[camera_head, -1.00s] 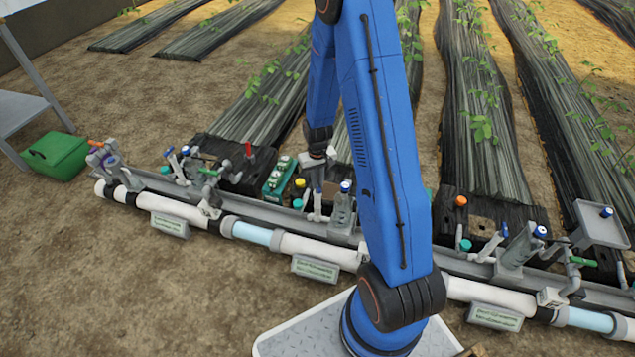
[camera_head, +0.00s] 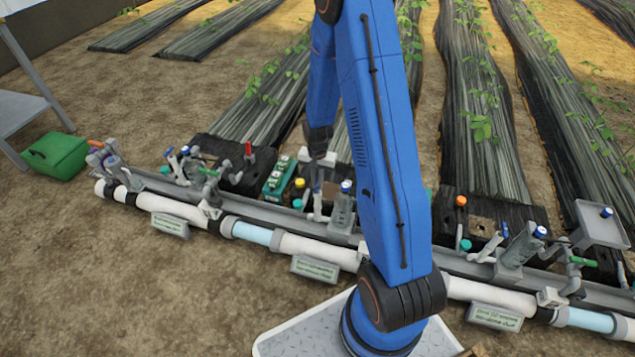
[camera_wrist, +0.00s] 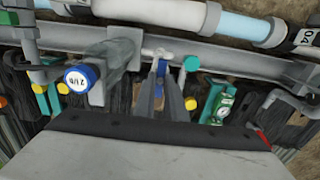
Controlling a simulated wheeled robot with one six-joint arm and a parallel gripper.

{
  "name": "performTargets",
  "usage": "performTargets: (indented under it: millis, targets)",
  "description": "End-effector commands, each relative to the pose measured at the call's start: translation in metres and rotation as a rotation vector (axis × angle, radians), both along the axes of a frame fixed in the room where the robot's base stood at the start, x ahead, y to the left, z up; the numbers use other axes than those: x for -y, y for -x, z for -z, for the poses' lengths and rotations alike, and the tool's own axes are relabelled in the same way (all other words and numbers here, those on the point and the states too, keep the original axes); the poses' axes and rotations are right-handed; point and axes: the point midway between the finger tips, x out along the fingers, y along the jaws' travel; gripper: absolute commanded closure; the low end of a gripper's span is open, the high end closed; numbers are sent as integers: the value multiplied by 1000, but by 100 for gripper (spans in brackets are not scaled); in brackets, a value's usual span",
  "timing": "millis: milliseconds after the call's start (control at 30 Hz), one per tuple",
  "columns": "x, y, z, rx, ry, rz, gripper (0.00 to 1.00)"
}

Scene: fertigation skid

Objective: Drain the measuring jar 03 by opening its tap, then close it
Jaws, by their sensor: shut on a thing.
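My gripper (camera_wrist: 163,92) points down at the pipe line. In the wrist view its fingers are closed around a small blue tap handle (camera_wrist: 161,68), next to a white pipe fitting. In the head view my gripper (camera_head: 318,178) is at the middle station, just left of a grey upright body with a blue cap (camera_head: 345,187). That blue cap also shows in the wrist view (camera_wrist: 82,78). My fingers hide much of the handle, so its exact angle is unclear. I cannot read which part is jar 03, nor see any liquid level.
A yellow cap (camera_wrist: 191,104), a teal cap (camera_wrist: 191,63) and a green-and-white device (camera_wrist: 221,107) are close to my gripper. A grey rail (camera_head: 283,217) runs behind the white pipe. Similar stations stand left and right. A green box (camera_head: 58,155) lies far left.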

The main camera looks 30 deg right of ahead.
Motion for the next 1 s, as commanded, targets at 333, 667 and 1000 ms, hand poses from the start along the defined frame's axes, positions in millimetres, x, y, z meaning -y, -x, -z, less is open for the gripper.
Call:
performTargets:
  millis: [333,667,1000]
  targets:
    - [0,0,0,1,0,17,100]
    - [0,0,0,1,1,16,70]
    - [0,0,-6,1,1,15,70]
